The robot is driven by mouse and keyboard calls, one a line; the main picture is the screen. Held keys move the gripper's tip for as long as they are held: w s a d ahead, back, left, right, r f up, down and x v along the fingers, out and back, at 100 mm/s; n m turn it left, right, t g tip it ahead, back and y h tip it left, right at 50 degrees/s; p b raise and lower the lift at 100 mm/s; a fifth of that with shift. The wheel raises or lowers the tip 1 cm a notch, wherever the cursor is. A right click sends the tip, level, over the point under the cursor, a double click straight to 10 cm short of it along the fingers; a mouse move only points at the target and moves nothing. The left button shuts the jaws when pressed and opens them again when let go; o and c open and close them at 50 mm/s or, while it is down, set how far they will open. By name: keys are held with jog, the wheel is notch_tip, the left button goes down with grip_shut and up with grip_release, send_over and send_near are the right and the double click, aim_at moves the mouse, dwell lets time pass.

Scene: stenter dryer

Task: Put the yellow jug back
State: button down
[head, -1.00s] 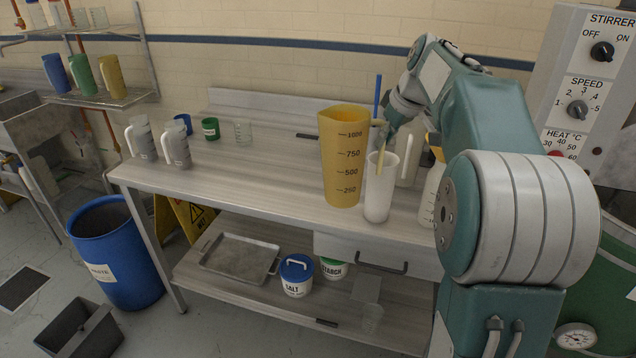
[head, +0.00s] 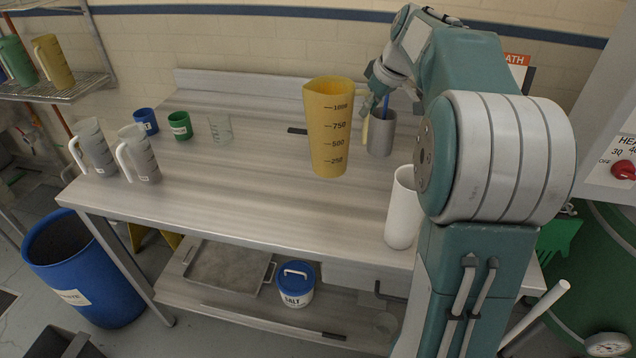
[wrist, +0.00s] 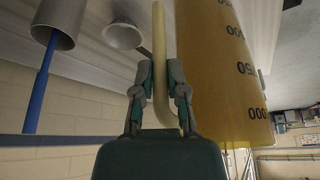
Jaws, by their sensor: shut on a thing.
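The yellow jug (head: 329,130) has black volume marks up to 1000 and is upright over the steel bench (head: 240,215) in the head view. My gripper (head: 376,95) is at the jug's right side, by its handle. In the wrist view my gripper (wrist: 160,100) is shut on the jug's handle, with the jug body (wrist: 222,70) just to the right. I cannot tell whether the jug's base touches the bench. Another yellow jug (head: 54,62) stands on the wire shelf (head: 70,90) at the upper left, beside a green one.
A steel cup (head: 381,135) with a blue rod stands right of the jug. A white cylinder (head: 403,210) is near the front edge. Grey jugs (head: 140,155), a blue cup (head: 146,121), a green cup (head: 180,126) and a clear beaker (head: 221,128) stand left. The bench middle is clear.

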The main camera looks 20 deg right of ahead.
aim_at(366, 134)
jog(key=f, duration=0.7)
jog(key=shift+w+a+f, duration=0.1)
jog(key=shift+a+f, duration=0.15)
jog(key=shift+f, duration=0.05)
jog(key=shift+d+f, duration=0.15)
jog(key=shift+f, duration=0.6)
jog(key=shift+d+f, duration=0.15)
jog(key=shift+f, duration=0.6)
jog(key=c, duration=0.7)
grip_release()
jog(key=shift+a, duration=0.15)
